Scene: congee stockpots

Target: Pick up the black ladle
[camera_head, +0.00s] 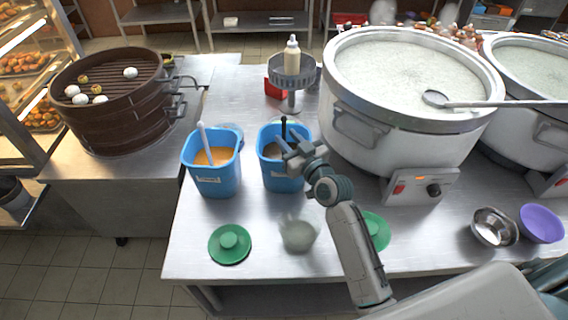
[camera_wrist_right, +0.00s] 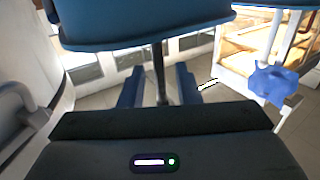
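The black ladle (camera_head: 283,128) stands in the right-hand blue container (camera_head: 282,181), its dark handle rising above the rim. Its bowl is hidden inside. My right gripper (camera_head: 286,152) is at the container's rim, beside the handle. In the right wrist view, the dark handle (camera_wrist_right: 158,72) passes between the two spread fingers (camera_wrist_right: 159,88), with gaps on both sides. The blue container (camera_wrist_right: 140,22) fills the top of that view. My left gripper is not in view.
A second blue container (camera_head: 213,178) with orange contents and a pale-handled ladle (camera_head: 204,138) stands to the left. A large pot (camera_head: 385,145) stands close on the right. A green lid (camera_head: 229,244) and a blurry translucent object (camera_head: 298,234) lie in front.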

